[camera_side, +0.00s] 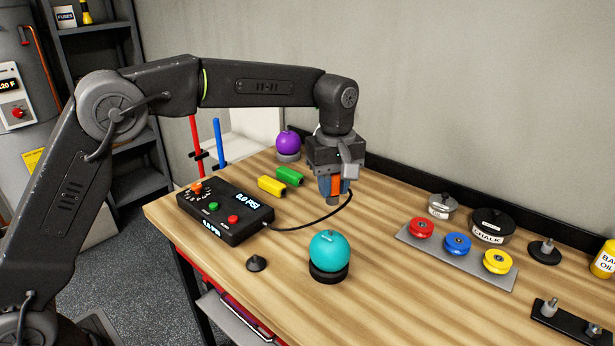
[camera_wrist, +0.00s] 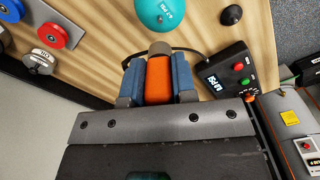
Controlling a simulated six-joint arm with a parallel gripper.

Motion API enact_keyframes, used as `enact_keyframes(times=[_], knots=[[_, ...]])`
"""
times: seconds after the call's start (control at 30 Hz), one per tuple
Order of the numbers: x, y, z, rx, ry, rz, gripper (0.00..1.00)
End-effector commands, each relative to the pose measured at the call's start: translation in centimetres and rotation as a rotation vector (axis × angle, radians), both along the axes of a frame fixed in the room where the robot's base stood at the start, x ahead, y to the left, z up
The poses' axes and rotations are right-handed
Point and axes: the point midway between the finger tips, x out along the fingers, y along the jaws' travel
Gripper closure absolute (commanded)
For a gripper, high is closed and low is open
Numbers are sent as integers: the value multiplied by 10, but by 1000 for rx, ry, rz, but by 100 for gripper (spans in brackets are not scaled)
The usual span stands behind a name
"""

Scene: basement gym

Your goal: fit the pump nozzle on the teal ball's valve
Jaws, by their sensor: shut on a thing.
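My gripper (camera_side: 334,188) has its blue fingers shut on the pump nozzle (camera_wrist: 160,80), an orange body with a grey-brown tip. The nozzle points down above the table, behind and slightly right of the ball in the side view. A black hose runs from it to the pump box (camera_side: 226,212), whose display reads 0.0 PSI. The teal ball (camera_side: 329,251) sits on a black ring stand (camera_side: 328,274) near the front of the table. It also shows in the wrist view (camera_wrist: 166,12), beyond the nozzle tip and apart from it.
A purple ball (camera_side: 287,143) on a stand and yellow and green grips (camera_side: 289,176) are at the back left. A tray with red, blue and yellow discs (camera_side: 457,244) lies to the right. A small black knob (camera_side: 256,263) stands left of the teal ball.

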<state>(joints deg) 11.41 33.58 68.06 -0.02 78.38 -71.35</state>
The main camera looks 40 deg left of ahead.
Motion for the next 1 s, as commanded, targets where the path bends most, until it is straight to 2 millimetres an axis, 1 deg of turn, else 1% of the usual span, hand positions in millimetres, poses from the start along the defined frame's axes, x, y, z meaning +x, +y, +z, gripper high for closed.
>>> enact_keyframes(times=[0.33, 0.47, 1.0], knots=[[0, -1, 0, 0, 0, 0, 98], [0, -1, -5, 1, 1, 0, 98], [0, 0, -50, 1, 1, 1, 98]])
